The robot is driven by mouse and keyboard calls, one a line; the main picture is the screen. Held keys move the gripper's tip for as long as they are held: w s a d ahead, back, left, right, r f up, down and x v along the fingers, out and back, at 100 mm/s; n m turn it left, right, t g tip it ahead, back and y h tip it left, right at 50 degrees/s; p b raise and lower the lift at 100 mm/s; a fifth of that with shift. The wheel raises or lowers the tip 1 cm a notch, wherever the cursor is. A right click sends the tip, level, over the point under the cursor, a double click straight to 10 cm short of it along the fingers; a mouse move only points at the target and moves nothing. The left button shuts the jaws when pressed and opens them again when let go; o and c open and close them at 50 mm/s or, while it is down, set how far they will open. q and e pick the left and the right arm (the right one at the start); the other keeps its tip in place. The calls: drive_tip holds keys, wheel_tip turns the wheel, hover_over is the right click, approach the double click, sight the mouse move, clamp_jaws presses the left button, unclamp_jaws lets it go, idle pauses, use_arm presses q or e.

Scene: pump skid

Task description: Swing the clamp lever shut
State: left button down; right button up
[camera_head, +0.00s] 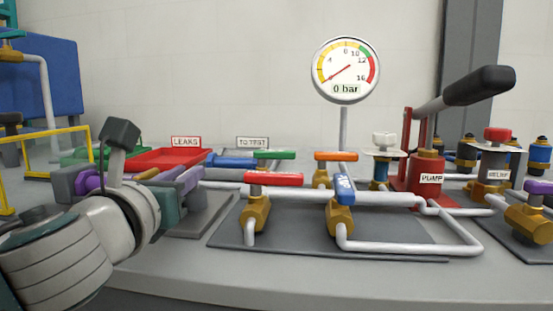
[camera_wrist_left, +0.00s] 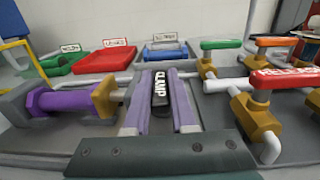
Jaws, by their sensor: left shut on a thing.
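The clamp lever (camera_wrist_left: 160,95) is a black bar with a white CLAMP label. In the left wrist view it lies between the two grey-purple fingers of my left gripper (camera_wrist_left: 159,84), which is shut on it. In the head view my left gripper (camera_head: 187,178) is low at the left, over the left part of the skid, and it hides the lever. A purple cylinder (camera_wrist_left: 64,100) with a brass end (camera_wrist_left: 106,96) lies just left of the fingers; its purple part also shows in the head view (camera_head: 89,184). My right gripper is in neither view.
Pipes with a red-handled valve (camera_head: 273,179) and a blue-handled valve (camera_head: 345,188) are to the right. The red pump (camera_head: 425,170) stands farther right. The gauge (camera_head: 345,70) reads 0 bar.

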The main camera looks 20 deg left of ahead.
use_arm(q)
drive_tip(key=shift+a+r+m+h, duration=0.15)
drive_tip(key=shift+m+h, duration=0.15)
drive_tip(key=shift+h, duration=0.2)
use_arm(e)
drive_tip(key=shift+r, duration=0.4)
use_arm(q)
drive_tip(key=c, duration=1)
unclamp_jaws()
drive_tip(key=shift+f, duration=0.2)
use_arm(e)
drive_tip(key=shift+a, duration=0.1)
